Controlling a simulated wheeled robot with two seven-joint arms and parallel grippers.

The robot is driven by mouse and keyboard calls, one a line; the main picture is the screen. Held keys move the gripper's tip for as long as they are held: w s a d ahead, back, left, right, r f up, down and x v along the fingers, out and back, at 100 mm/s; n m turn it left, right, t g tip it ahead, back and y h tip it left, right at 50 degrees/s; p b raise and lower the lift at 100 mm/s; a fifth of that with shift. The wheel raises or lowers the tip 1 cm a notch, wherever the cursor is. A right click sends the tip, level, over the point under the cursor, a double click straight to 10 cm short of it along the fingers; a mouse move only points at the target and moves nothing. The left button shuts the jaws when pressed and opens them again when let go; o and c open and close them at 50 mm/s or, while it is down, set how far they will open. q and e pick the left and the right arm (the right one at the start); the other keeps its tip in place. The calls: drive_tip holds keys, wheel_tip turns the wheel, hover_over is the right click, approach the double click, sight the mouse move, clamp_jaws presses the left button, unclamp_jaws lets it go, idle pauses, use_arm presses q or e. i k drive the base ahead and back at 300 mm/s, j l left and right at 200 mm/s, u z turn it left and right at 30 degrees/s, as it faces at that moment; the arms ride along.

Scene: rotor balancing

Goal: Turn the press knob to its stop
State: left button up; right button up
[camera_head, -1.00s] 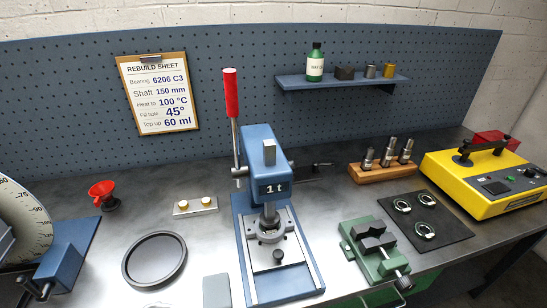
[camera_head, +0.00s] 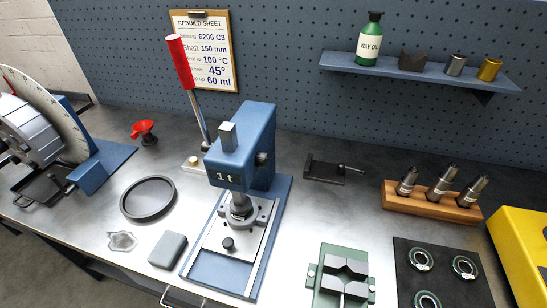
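The blue arbor press (camera_head: 241,160), marked "1t", stands at the middle of the bench. Its lever with a red handle (camera_head: 181,62) rises up and to the left. A small black round knob (camera_head: 228,243) sits at the front of the press's pale base plate (camera_head: 213,243). A ram and a round fixture (camera_head: 240,208) are above and behind the knob. Which knob the task means is not labelled in the view. Neither of my grippers shows in the head view.
A green vise (camera_head: 325,287), a black mat with bearings (camera_head: 473,295) and a wooden tool block (camera_head: 430,206) are to the right. A shelf (camera_head: 420,76) hangs behind.

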sight(262, 158)
drive_tip(key=k+l+z, duration=0.1)
drive_tip(key=l, duration=0.25)
drive_tip(key=k+l+z, duration=0.1)
drive_tip(key=l, duration=0.25)
drive_tip(key=k+l, duration=0.1)
drive_tip(key=l, duration=0.25)
drive_tip(key=k+l+z, duration=0.15)
drive_tip(key=l, duration=0.2)
